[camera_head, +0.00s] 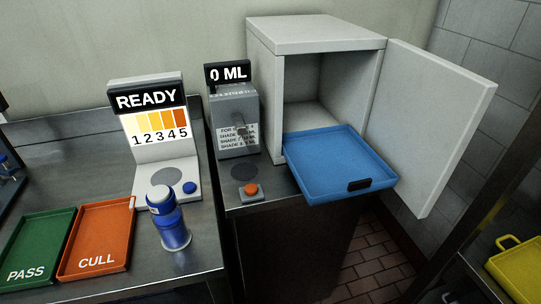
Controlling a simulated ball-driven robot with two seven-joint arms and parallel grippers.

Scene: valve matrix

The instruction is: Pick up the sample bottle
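A blue bottle-like object (170,227) with a pale collar near its top stands on the steel counter, just in front of the white READY station (165,155) and right of the orange CULL tray. It is the only large bottle shape in view, but I cannot tell for sure that it is the sample bottle. At the far left edge, a dark rack-like thing (8,178) with small blue parts is cut off by the frame; I cannot tell what it holds. Neither of my grippers is in view.
A green PASS tray (38,240) and an orange CULL tray (98,232) lie at the left. A grey dispenser (236,120) reads 0 ML. A white cabinet (318,35) stands open with a blue tray (335,172) jutting out. A yellow tray (520,268) sits at right.

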